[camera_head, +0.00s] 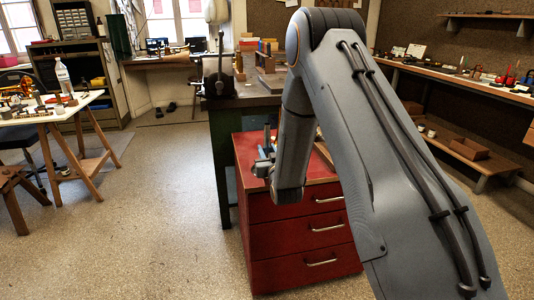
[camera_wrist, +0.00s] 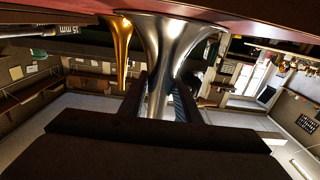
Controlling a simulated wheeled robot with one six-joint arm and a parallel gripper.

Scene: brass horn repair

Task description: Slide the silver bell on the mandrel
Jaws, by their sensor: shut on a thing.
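In the wrist view, which is upside down, the silver bell (camera_wrist: 172,45) stands with its wide flare at the red cabinet top (camera_wrist: 255,20) and its narrow stem pointing away from it. My gripper (camera_wrist: 162,100) is shut on the stem, one finger on each side. I cannot tell whether the flare still touches the red top. In the head view my arm hides much of the red cabinet (camera_head: 300,225), and I cannot make out the bell there. I cannot pick out the mandrel with certainty in either view.
A brass bell (camera_wrist: 121,45) stands close beside the silver one. A dark workbench (camera_head: 240,101) with tools is behind the cabinet. A trestle table (camera_head: 50,117) is at the left and a long bench (camera_head: 450,78) at the right. The floor at left centre is clear.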

